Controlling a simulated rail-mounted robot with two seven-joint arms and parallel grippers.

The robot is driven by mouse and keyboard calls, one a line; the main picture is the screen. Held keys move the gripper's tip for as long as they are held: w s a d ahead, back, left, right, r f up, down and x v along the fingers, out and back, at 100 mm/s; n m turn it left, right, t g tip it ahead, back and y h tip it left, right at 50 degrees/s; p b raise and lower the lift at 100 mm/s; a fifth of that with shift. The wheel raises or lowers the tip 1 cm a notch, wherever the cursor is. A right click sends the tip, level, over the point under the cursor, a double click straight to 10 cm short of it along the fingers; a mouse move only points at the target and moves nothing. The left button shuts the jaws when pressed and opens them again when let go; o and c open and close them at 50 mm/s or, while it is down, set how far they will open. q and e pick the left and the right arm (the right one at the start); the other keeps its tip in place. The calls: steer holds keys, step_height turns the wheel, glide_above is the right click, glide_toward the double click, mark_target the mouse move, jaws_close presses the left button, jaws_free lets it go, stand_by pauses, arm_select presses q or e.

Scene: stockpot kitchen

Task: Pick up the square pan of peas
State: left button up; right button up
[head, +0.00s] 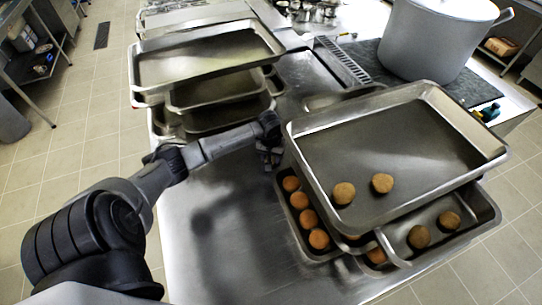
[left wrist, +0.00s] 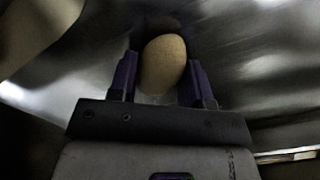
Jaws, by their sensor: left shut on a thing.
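I cannot make out any peas or a square pan of peas in either view. My left gripper (head: 270,155) is at the left side of the stacked pans on the steel table. In the left wrist view the left gripper (left wrist: 160,82) is shut on a round tan ball (left wrist: 164,62), which sits between its two fingers. A large shallow tray (head: 420,140) lies tilted on top of a lower pan (head: 488,208). Two brown balls (head: 382,183) lie in the top tray, and several more (head: 308,218) show in the pans beneath. My right gripper is not in view.
Empty steel trays (head: 205,60) are stacked at the back left. A large pot (head: 437,38) stands at the back right on a dark mat (head: 470,88). The steel table (head: 215,235) is bare at the front left.

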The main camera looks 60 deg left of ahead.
arm_select(q)
steer(key=o, duration=0.9)
steer(key=shift+f, duration=0.1)
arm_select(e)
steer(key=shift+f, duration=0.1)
arm_select(q)
steer(key=shift+r+p, duration=0.3)
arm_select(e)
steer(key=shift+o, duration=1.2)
arm_select(q)
step_height(320, 180, up, 12)
steer(key=shift+f, duration=0.15)
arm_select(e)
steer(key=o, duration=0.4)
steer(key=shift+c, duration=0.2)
